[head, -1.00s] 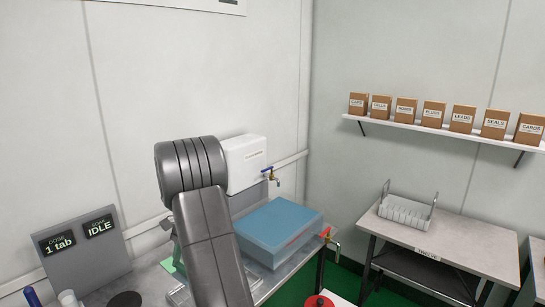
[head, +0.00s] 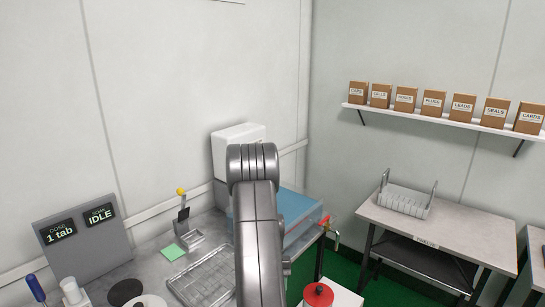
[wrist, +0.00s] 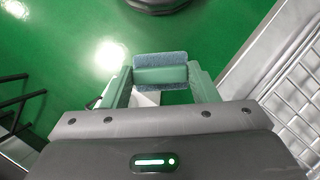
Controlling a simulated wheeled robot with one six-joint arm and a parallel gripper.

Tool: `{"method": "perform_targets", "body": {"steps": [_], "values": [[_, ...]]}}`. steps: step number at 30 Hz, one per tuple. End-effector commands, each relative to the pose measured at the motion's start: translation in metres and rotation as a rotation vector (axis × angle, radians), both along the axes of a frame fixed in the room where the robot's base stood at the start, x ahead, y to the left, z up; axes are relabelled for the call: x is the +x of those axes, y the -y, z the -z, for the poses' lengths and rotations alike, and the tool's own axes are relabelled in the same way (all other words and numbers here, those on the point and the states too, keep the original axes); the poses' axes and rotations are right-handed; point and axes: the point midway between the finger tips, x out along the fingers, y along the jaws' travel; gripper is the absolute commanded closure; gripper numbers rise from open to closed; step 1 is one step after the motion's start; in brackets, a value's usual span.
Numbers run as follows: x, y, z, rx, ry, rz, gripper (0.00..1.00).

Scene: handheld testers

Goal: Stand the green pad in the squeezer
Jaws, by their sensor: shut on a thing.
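In the wrist view my gripper (wrist: 160,78) is shut on a pad (wrist: 160,58) with a green middle band and blue-grey fuzzy long edges. The pad lies crosswise between the green fingers, with the green floor below it. In the head view my arm hides the gripper and the held pad. The squeezer looks to be the small metal holder (head: 193,238) with a yellow-knobbed lever, on the bench left of my arm. A flat green square (head: 174,252) lies in front of it; I cannot tell what it is.
A wire rack (head: 205,275) lies on the bench beside my arm and shows at right in the wrist view (wrist: 296,100). Behind my arm are a blue-topped basin (head: 297,205) and a white tank (head: 228,140). A display board (head: 85,245) stands left. A red-lidded thing (head: 318,294) is in front.

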Motion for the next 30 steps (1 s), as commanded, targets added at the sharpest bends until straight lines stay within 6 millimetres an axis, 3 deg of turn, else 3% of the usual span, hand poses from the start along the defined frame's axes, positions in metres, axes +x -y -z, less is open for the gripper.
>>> {"method": "perform_targets", "body": {"steps": [3,12,30], "values": [[0.000,-0.001,0.017,0.000,0.000,0.001,0.72],[0.000,-0.001,0.043,0.000,0.000,0.002,0.72],[0.000,-0.001,0.044,0.000,0.000,0.003,0.72]]}}
